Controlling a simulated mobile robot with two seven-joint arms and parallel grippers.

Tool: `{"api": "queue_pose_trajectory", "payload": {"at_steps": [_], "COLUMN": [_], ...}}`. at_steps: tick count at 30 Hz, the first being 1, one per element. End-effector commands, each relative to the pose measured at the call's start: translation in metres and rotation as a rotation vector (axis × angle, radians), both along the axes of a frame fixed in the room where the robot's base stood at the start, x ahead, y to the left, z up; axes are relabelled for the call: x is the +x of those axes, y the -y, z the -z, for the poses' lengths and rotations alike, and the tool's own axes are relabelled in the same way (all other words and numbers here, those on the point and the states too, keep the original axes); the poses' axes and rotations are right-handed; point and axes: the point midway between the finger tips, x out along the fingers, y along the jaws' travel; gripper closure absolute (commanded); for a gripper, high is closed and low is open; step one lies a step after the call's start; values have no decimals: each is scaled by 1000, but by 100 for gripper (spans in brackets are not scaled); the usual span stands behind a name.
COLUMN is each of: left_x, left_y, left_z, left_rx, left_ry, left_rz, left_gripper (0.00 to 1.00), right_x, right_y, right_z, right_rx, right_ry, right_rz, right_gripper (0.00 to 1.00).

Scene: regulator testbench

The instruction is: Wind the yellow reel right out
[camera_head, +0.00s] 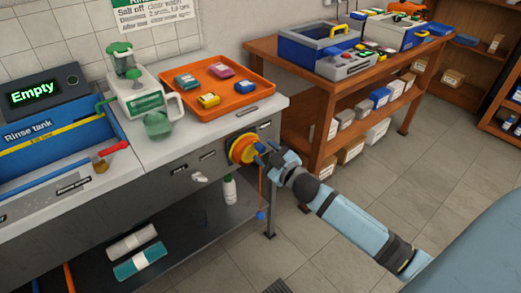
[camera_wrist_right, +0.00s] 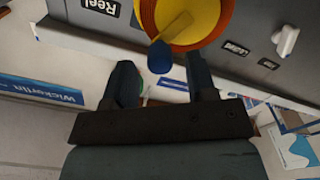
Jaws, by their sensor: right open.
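The yellow reel (camera_head: 243,148), with an orange rim, is mounted on the grey front panel of the bench, near its right end. It also fills the top of the right wrist view (camera_wrist_right: 200,18), where a yellow crank arm ends in a dark blue knob (camera_wrist_right: 160,58). My right gripper (camera_head: 268,158) is close in front of the reel. In the right wrist view its two fingers are apart, with the knob at or just beyond the gap between the tips; contact cannot be told. An orange cord (camera_head: 261,190) hangs below the reel to a blue ball (camera_head: 261,215). My left gripper is out of view.
A white tap-like knob (camera_head: 199,177) sits on the panel left of the reel. An orange tray (camera_head: 218,106) with small coloured items and a white jug machine (camera_head: 145,100) stand on the bench top. A wooden table (camera_head: 390,85) stands behind right. Floor in front is clear.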

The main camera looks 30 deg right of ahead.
Motion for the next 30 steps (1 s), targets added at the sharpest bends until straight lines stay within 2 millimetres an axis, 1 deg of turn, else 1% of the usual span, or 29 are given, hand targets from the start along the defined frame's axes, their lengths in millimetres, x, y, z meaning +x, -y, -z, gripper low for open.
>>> {"api": "queue_pose_trajectory", "payload": {"at_steps": [1,3,6,10,17,18,20,21,24,28,30], "left_x": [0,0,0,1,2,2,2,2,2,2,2], "left_y": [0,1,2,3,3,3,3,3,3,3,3], "left_z": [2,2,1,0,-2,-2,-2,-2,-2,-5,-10], "left_rx": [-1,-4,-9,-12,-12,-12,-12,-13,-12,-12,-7], "left_ry": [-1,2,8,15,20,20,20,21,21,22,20], "left_rz": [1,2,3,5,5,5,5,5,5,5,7], "left_gripper": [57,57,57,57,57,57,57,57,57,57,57], "right_x": [9,17,25,29,30,30,30,30,29,29,29], "right_y": [-1,-1,-2,-2,-2,-2,-2,-2,-2,-3,-5], "right_z": [0,0,0,0,0,0,0,0,0,-1,-4], "right_rx": [-2,-1,0,0,0,0,0,0,0,-13,-59], "right_ry": [2,1,0,-1,-1,-1,-1,-1,-1,0,4], "right_rz": [0,1,0,1,1,1,1,1,1,1,1], "right_gripper": [48,48,48,48,48,53,67,76,98,97,97]}}
